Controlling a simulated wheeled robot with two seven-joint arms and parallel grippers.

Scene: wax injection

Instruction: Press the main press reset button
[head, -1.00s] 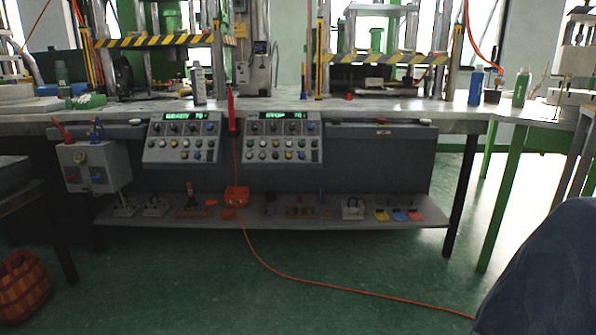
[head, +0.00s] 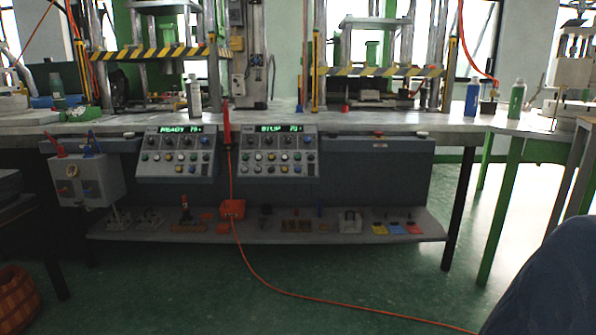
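Two sloped grey control panels hang from the front of the workbench. The left panel (head: 177,152) has a green display reading READY and several coloured buttons. The right panel (head: 278,151) has a green display reading STOP and a similar set of buttons. I cannot tell from labels which button is the reset. A small red button (head: 379,133) sits on the bench front farther right. Two presses with yellow-black striped bars stand above, the left press (head: 150,52) and the right press (head: 380,71). Neither gripper is in view.
A low shelf (head: 433,228) under the bench holds several tools and an orange box (head: 232,208). A grey box with levers (head: 86,180) hangs at left. An orange cable (head: 262,277) crosses the green floor. A dark blue shape (head: 545,285) fills the lower right corner.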

